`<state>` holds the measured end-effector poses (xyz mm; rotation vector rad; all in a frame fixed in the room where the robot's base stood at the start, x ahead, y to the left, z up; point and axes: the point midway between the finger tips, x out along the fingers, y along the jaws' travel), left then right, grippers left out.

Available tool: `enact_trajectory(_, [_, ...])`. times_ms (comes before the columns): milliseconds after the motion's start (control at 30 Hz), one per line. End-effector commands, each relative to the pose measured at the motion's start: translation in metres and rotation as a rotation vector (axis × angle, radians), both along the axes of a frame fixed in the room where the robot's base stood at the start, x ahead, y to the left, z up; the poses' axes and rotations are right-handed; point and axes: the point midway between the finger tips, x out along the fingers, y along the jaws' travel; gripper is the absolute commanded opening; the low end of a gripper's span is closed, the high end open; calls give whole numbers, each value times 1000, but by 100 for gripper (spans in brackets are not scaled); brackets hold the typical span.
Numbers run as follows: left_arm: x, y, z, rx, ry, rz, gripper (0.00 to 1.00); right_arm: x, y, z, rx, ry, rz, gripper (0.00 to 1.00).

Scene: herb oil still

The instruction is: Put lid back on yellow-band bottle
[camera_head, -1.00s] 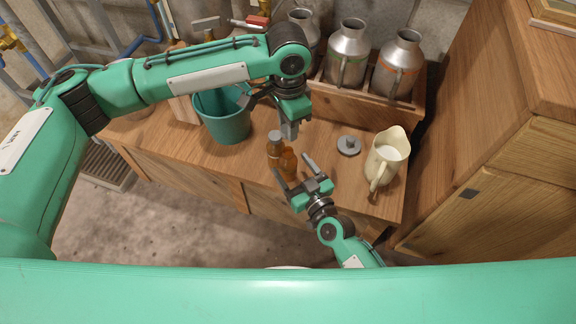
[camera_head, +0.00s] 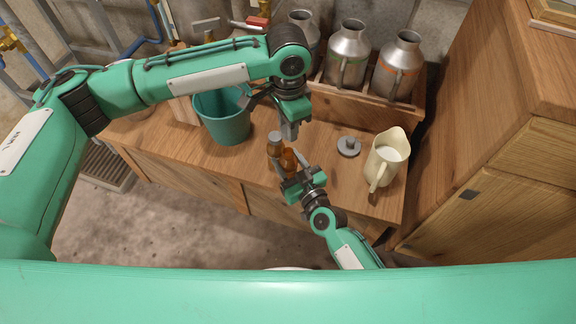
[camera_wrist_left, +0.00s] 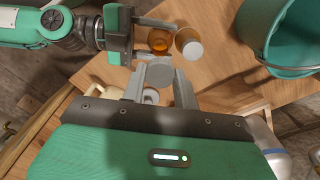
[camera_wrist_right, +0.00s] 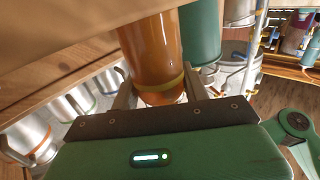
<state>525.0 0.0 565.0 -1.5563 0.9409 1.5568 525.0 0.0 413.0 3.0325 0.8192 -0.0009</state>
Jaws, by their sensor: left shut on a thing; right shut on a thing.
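The yellow-band bottle (camera_head: 288,160) is amber and stands near the table's front edge. My right gripper (camera_head: 288,164) is shut on it from the front; the right wrist view shows the bottle (camera_wrist_right: 152,50) and its yellow band (camera_wrist_right: 168,83) between the fingers. In the left wrist view its top (camera_wrist_left: 159,40) looks uncapped. My left gripper (camera_head: 289,134) is above and behind the bottle, apart from it.
A second amber bottle with a pale cap (camera_head: 275,138) stands close on the left. A teal bucket (camera_head: 224,125) is behind left. A grey disc (camera_head: 348,147) and a cream jug (camera_head: 384,165) are to the right. Metal cans (camera_head: 347,52) stand on a wooden rack at the back.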

Motion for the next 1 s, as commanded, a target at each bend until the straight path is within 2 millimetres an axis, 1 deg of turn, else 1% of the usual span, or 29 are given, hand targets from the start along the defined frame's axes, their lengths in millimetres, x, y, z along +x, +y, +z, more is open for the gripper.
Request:
enact_trajectory(67, [0,0,-3,0,1,0,9,0,0,0,-1,1,0,5])
enact_trajectory(167, [0,0,-14,2,2,1,9,0,0,0,0,0,0,5])
enact_trajectory(300, [0,0,-35,2,2,2,9,0,0,0,0,0,0,5])
enact_trajectory(400, [0,0,-47,4,2,0,9,0,0,0,-1,1,0,5])
enact_trajectory(467, [0,0,-50,2,0,0,9,0,0,0,-1,1,0,5])
enact_trajectory(1000, [0,-1,-52,2,1,0,9,0,0,0,-1,1,0,5])
